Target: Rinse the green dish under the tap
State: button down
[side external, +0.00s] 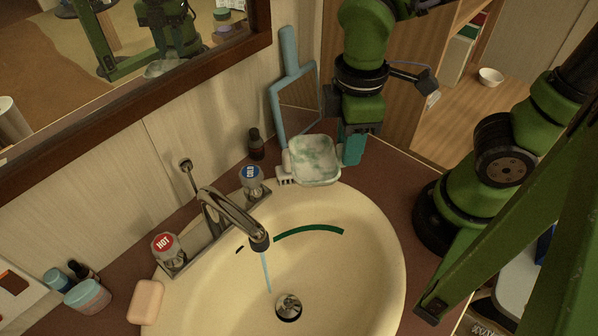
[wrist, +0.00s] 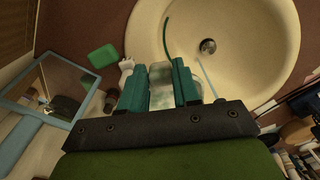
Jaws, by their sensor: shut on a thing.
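The green dish (side external: 315,159) is a shallow, rounded square with green and white marbling. In the side view it is at the basin's back rim, apart from the water. My gripper (side external: 352,146) is shut on its right side. The wrist view shows the dish (wrist: 161,88) between my teal fingers (wrist: 160,89), which hide part of it. The chrome tap (side external: 232,214) stands at the basin's left, and a thin water stream (side external: 266,272) runs from it toward the drain (side external: 288,307). The stream also shows in the wrist view (wrist: 207,77).
A blue-framed hand mirror (side external: 288,82), a dark bottle (side external: 256,144) and a white toothed object (side external: 287,178) are near the dish. The hot (side external: 165,248) and cold (side external: 251,179) knobs flank the tap. A pink soap bar (side external: 146,302) lies front left.

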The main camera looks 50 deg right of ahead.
jog(key=s+a+n, duration=0.4)
jog(key=s+n, duration=0.1)
jog(key=s, duration=0.2)
jog(key=s+a+n, duration=0.4)
jog(key=s+a, duration=0.1)
jog(key=s, duration=0.3)
notch_tip(320, 180, down, 11)
jog(key=w+a+f, duration=0.2)
jog(key=w, duration=0.4)
jog(key=w+a+f, duration=0.2)
jog(key=w, duration=0.5)
jog(key=shift+w+a+f, duration=0.15)
jog(key=shift+w+a, duration=0.1)
jog(key=shift+a, duration=0.1)
jog(key=shift+w+d, duration=0.15)
jog(key=shift+w, duration=0.1)
jog(key=shift+s+a, duration=0.35)
jog(key=shift+s, duration=0.15)
dwell(0.9)
jog(key=shift+s+d, duration=0.75)
jog(key=shift+d, duration=0.3)
jog(key=shift+s+d, duration=0.7)
jog(key=shift+d, duration=0.3)
